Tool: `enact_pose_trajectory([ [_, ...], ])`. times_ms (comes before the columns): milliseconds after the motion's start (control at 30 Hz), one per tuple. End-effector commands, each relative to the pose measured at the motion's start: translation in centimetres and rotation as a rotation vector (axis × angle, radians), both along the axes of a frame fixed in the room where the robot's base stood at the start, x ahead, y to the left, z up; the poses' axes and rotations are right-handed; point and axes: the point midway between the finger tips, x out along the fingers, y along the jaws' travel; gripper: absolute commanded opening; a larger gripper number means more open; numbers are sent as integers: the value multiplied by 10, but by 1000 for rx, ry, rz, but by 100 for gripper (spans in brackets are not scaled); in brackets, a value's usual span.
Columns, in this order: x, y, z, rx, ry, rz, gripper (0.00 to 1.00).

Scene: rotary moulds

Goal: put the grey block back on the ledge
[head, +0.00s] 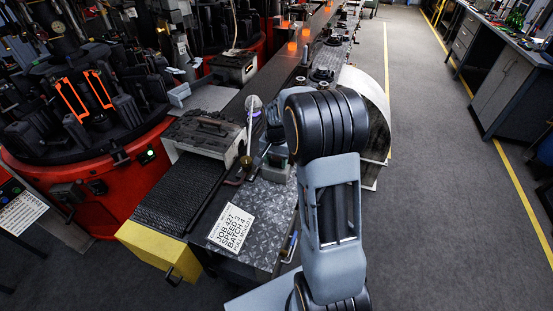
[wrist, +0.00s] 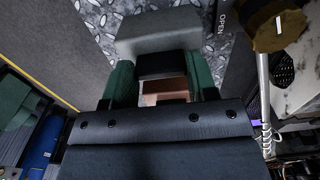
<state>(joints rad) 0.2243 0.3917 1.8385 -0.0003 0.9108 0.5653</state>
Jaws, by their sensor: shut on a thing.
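The grey block (wrist: 158,30) shows in the wrist view at the ends of my gripper's two green fingers (wrist: 160,66). My gripper is shut on it; the black part between the fingers partly hides the grip. In the head view the grey block (head: 277,173) is small, under my gripper (head: 276,160), over the far part of the diamond-plate ledge (head: 262,208). I cannot tell whether the block touches the plate. The patterned plate also shows behind the block in the wrist view (wrist: 95,14).
A job card (head: 231,228) lies on the front of the plate. A grey mould box (head: 204,134) stands left of my gripper, beside a dark conveyor (head: 180,195) with a yellow end (head: 152,250). A brown-knobbed lever (wrist: 281,27) is close on the right in the wrist view. Open floor lies right.

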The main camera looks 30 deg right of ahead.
Motion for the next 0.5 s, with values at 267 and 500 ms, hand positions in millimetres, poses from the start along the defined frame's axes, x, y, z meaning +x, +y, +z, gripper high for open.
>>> enact_pose_trajectory([
  [267,1,0,-1,-1,-2,0,0],
  [500,0,0,-2,0,0,0,72],
])
